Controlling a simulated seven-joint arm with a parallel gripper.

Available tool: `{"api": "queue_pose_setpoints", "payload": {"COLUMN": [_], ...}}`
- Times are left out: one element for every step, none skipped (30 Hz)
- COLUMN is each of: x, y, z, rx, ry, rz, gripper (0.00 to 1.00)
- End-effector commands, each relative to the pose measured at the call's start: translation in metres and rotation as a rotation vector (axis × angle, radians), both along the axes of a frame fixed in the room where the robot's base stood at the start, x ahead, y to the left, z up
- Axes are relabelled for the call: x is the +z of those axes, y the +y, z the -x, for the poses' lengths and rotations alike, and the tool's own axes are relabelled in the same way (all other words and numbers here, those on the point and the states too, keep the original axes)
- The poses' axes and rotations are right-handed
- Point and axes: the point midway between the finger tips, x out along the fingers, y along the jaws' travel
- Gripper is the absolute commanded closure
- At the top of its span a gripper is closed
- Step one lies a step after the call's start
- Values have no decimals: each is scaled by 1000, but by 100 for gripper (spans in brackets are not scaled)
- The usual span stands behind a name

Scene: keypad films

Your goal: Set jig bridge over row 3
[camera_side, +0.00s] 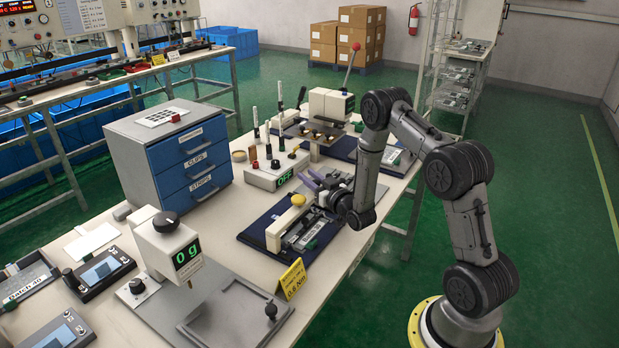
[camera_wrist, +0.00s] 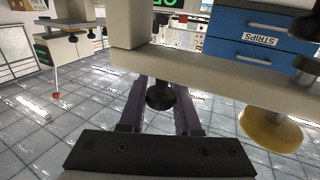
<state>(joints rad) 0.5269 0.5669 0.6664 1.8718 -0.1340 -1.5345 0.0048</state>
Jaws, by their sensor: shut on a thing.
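My gripper (camera_side: 311,181) is low over the work table at the jig, its purple fingers pointing left. In the wrist view my gripper (camera_wrist: 160,92) has its fingers on either side of a black knob on a pale bar, which I take to be the jig bridge (camera_wrist: 225,88). The fingers hide part of the hold. In the side view the pale jig (camera_side: 275,236) with a yellow knob (camera_side: 298,200) stands on a dark blue mat (camera_side: 255,232), with a keypad part in it. The yellow knob also shows in the wrist view (camera_wrist: 270,132). The rows are too small to tell.
A blue drawer cabinet (camera_side: 190,160) labelled clips and strips stands behind left. A press with a 0 g display (camera_side: 186,256) and a tray (camera_side: 235,320) are at the front. A pen stand (camera_side: 275,172) and a red-knobbed lever press (camera_side: 330,103) are behind. A yellow sign (camera_side: 292,279) stands near the table edge.

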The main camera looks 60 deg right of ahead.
Motion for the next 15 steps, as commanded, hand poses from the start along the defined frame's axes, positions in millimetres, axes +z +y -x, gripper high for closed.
{"api": "queue_pose_setpoints", "payload": {"x": [0, 0, 0, 0, 0, 0, 0, 1, 0, 0, 1, 1, 1, 0, 0], "y": [0, 0, 0, 0, 0, 0, 0, -1, 0, 0, 0, 0, 0, 0, 0], "z": [0, 0, 0, 1, 2, 5, 8, 11, 15, 18, 19, 20, 21, 20, 20], "rx": [1, 1, 1, 1, 0, -1, -1, -1, 0, 0, 0, 0, 1, 1, 1], "ry": [-1, -1, -1, -1, -1, 0, -1, -1, 0, 0, -1, -1, -1, -1, -1], "rz": [0, 0, 0, 0, 0, 0, 0, 0, 0, 0, 0, 0, 0, 0, 0], "gripper": [100, 100, 100, 100, 100, 100, 100, 100, 100, 100, 100, 100, 100, 100, 100]}}
